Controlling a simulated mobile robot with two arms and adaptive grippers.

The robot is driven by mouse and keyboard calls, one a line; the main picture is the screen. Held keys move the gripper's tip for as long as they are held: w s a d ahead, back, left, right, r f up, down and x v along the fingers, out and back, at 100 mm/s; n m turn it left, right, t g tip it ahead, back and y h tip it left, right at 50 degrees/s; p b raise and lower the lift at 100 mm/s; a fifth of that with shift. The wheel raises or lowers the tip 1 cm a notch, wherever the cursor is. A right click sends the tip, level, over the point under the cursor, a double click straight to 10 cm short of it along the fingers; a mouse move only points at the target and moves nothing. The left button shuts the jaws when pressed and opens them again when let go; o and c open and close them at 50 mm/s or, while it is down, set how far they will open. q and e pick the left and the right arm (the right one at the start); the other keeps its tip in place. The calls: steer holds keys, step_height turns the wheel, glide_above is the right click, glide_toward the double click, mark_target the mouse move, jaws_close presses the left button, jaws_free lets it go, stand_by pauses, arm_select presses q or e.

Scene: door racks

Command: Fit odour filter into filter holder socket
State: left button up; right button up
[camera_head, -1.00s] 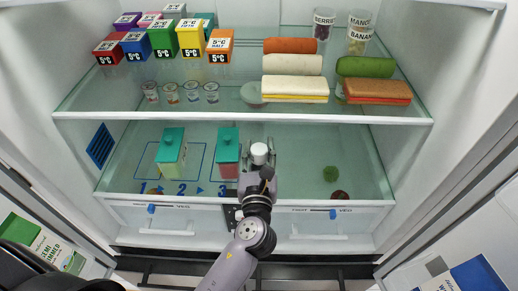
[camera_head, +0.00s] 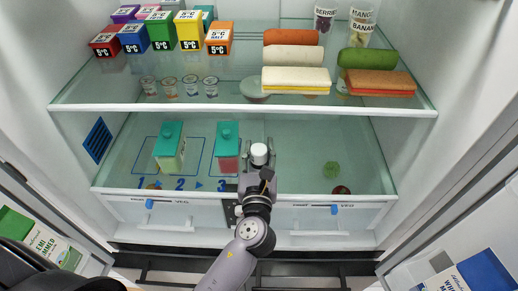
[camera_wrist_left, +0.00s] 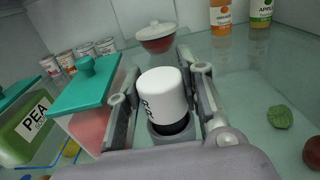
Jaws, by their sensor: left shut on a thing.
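The odour filter looks to be the white cylinder with dark lettering (camera_wrist_left: 160,92); its white top also shows in the head view (camera_head: 259,151). My left gripper (camera_head: 259,164) is shut on it on the lower fridge level, with one finger on each side in the wrist view. A round grey cup with a dark inside (camera_wrist_left: 170,131), which looks like the filter holder socket, shows directly below the filter. I cannot tell whether the filter's lower end is inside it or just above. The cup is hidden in the head view. My right gripper is not in view.
A teal-lidded pink container (camera_head: 228,147) stands close left of my gripper, and a teal-lidded green one (camera_head: 169,147) further left. The glass shelf (camera_head: 330,107) is above. A green leafy thing (camera_head: 331,170) lies right. A blue vent (camera_head: 98,139) is on the left wall.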

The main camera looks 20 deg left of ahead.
arm_select(q)
steer(key=shift+f+b, duration=0.35)
steer(key=shift+f, duration=0.25)
steer(key=o, duration=1.3)
steer(key=shift+c, duration=0.2)
steer(key=shift+s, duration=0.1)
steer(key=v, duration=1.2)
